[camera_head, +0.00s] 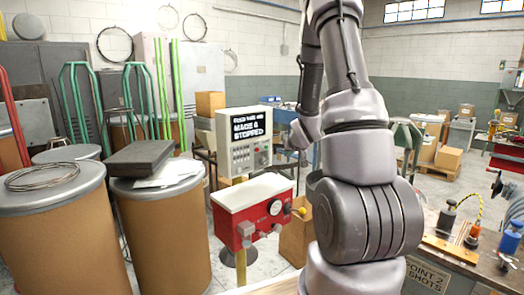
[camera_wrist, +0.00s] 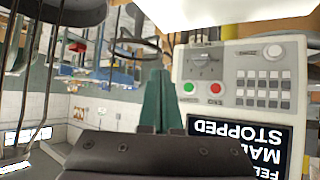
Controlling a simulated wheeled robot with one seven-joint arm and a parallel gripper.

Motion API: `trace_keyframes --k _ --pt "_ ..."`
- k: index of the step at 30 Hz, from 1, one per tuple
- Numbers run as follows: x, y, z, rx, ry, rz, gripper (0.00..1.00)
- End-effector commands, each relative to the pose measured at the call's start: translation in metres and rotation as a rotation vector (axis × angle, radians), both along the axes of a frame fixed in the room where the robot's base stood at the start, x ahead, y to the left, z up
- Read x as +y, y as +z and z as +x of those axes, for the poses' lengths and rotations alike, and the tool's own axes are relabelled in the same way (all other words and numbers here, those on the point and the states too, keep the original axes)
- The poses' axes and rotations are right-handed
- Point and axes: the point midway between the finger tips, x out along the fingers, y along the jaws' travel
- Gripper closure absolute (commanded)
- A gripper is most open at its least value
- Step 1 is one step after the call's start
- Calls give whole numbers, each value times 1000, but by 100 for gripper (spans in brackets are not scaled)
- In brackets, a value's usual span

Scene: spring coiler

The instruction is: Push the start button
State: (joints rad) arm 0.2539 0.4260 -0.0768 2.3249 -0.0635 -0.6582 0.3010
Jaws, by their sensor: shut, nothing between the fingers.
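The control panel (camera_head: 243,140) is a pale box with a screen reading "STOPPED", left of my arm in the head view. In the wrist view the panel (camera_wrist: 232,72) appears upside down, with a green button (camera_wrist: 188,88) and a red button (camera_wrist: 215,88) side by side near its left edge. No label on the green button is readable. My gripper (camera_wrist: 160,75) is shut and empty. Its dark green fingertips show just left of the green button in the wrist view; I cannot tell the gap in depth. In the head view the fingertips are not clearly visible.
A red box with a white top (camera_head: 252,195) and a yellow-tipped lever stands below the panel. Large brown drums (camera_head: 160,235) stand at the left. A workbench (camera_head: 455,255) with small tools is at the right. Open floor shows behind, near cardboard boxes (camera_head: 448,157).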

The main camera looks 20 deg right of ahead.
Motion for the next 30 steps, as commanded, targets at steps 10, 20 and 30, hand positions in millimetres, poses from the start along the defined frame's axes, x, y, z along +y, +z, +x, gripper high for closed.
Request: trace_keyframes --k 10,20,30 --pt "0 -1 1 -2 1 -1 100" --pt "10 -1 27 -2 4 0 100" --pt "25 -1 69 -1 2 0 100"
